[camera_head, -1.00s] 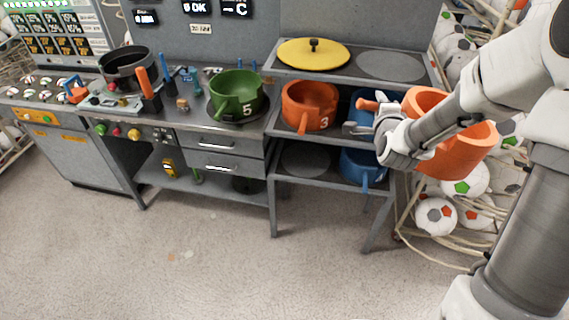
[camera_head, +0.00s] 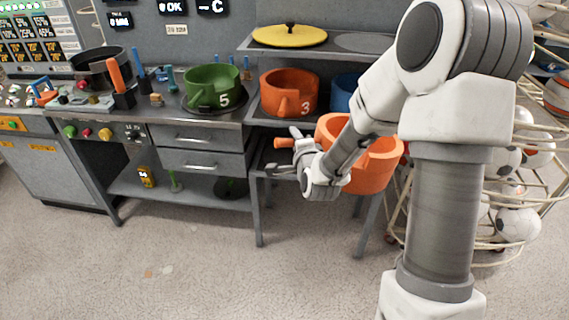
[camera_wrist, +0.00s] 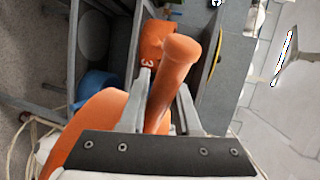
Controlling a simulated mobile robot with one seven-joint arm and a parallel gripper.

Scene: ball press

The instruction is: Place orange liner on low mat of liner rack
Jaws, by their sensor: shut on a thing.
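My gripper (camera_head: 290,157) is shut on the handle of a plain-looking orange liner (camera_head: 378,172), held in the air in front of the rack's right side. In the wrist view the handle (camera_wrist: 174,85) lies between the fingers, and the liner's body (camera_wrist: 92,128) is at the lower left. The liner rack (camera_head: 248,112) has a low shelf below the middle one. A round grey low mat (camera_wrist: 93,37) shows bare in the wrist view; my gripper and the held liner mostly hide that shelf in the head view.
A second orange liner marked 3 (camera_head: 290,92) and a blue liner (camera_head: 345,92) stand on the middle shelf. A low blue liner (camera_wrist: 95,84) shows in the wrist view. A yellow lid (camera_head: 290,36) is on top.

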